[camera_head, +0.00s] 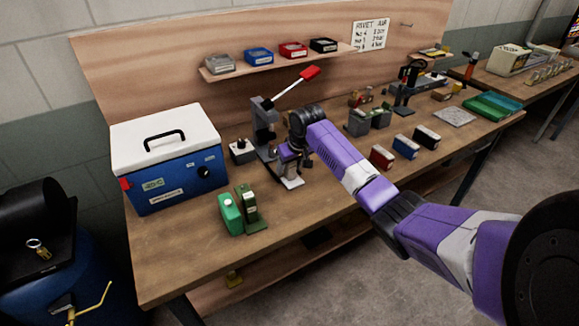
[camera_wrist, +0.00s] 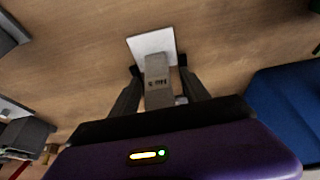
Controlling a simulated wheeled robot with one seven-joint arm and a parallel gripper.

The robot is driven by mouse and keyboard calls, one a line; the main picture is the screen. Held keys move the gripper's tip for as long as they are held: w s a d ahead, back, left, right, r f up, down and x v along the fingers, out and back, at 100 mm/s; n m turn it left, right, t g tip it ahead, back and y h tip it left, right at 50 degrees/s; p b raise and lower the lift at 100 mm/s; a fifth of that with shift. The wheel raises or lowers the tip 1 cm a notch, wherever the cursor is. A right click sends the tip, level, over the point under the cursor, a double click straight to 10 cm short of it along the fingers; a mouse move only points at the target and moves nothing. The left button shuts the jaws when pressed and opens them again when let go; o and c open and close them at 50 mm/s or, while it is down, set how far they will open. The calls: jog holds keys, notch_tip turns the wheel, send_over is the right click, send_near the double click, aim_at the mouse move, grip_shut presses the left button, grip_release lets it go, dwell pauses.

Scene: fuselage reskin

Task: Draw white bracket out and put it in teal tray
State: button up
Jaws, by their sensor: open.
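My gripper (camera_head: 291,155) is at the grey lever press (camera_head: 262,128) with the red handle. In the wrist view my gripper (camera_wrist: 160,68) is open, with its two dark fingers on either side of a grey upright block (camera_wrist: 158,82) marked with dark lettering. A white flat plate (camera_wrist: 153,42) lies just past that block; it also shows low in front of the press in the head view (camera_head: 291,183). I cannot tell whether this plate is the white bracket. Contact with the fingers is unclear. A teal tray (camera_head: 505,101) lies at the bench's far right, beside a green one.
A blue cooler (camera_head: 170,178) with a white lid stands left of the press. Green containers (camera_head: 231,214) stand in front of it. Red, blue and black blocks (camera_head: 404,146) sit right of my arm. A shelf (camera_head: 275,62) runs above. The front bench edge is mostly clear.

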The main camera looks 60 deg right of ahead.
jog(key=b+v, duration=0.1)
jog(key=v, duration=0.6)
jog(key=shift+r, duration=0.4)
